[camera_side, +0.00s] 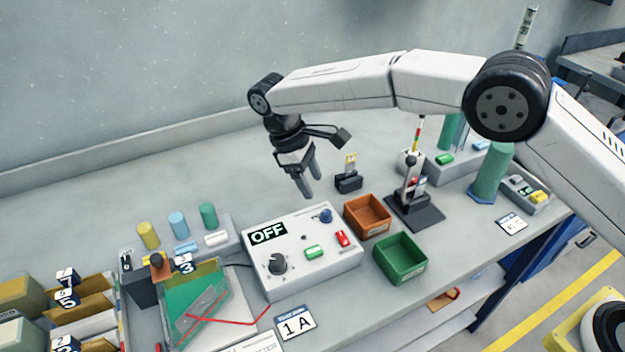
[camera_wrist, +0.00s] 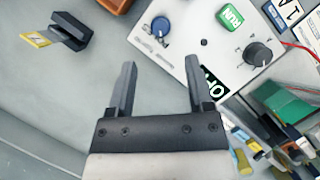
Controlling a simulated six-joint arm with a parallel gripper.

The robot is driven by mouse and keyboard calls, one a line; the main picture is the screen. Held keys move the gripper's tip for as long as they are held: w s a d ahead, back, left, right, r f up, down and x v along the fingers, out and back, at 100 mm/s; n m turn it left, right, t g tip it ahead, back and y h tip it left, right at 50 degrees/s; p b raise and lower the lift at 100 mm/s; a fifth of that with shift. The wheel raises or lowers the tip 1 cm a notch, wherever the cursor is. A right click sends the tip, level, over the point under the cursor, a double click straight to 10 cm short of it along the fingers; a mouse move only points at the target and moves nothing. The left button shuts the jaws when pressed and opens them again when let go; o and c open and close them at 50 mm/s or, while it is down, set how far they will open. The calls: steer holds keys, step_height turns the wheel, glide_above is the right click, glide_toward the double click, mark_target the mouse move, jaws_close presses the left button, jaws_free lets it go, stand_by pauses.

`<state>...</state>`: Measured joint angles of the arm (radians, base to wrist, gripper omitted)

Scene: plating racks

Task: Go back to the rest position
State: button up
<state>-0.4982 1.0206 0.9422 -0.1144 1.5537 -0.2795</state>
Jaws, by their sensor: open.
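My gripper (camera_side: 308,184) hangs from my arm above the bench, behind the white control box (camera_side: 287,277). Its two fingers point down and stand apart, with nothing between them. In the wrist view my gripper (camera_wrist: 158,90) is open and empty, with its right finger overlapping the box's edge in the picture. The control box has an OFF display (camera_side: 267,233), a black knob (camera_side: 277,264), a blue knob (camera_side: 326,215), a green button (camera_side: 314,252) and a red switch (camera_side: 342,239). In the wrist view the green button (camera_wrist: 229,18) reads RUN.
An orange bin (camera_side: 367,229) and a green bin (camera_side: 417,282) stand right of the box. A black holder (camera_side: 348,183) with a yellow-topped piece is close right of my gripper. A dark-based stand (camera_side: 414,213) lies farther right. The back left of the bench is clear.

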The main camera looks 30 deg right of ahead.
steer(key=s+d+r+m+t+y, duration=0.1)
steer(key=s+d+m, duration=0.15)
steer(key=d, duration=0.45)
steer(key=s+d+r+m+t+y, duration=0.1)
steer(key=s+d+m+y, duration=0.15)
steer(key=d, duration=0.45)
steer(key=s+d+f+m+t, duration=0.1)
steer(key=s+d+m, duration=0.1)
steer(key=s+d, duration=0.3)
steer(key=s+d+f+m+t, duration=0.1)
steer(key=s+d, duration=0.4)
steer(key=s, duration=0.6)
steer(key=shift+d+m+t, duration=0.2)
steer(key=shift+m+t, duration=0.4)
steer(key=shift+t, duration=0.2)
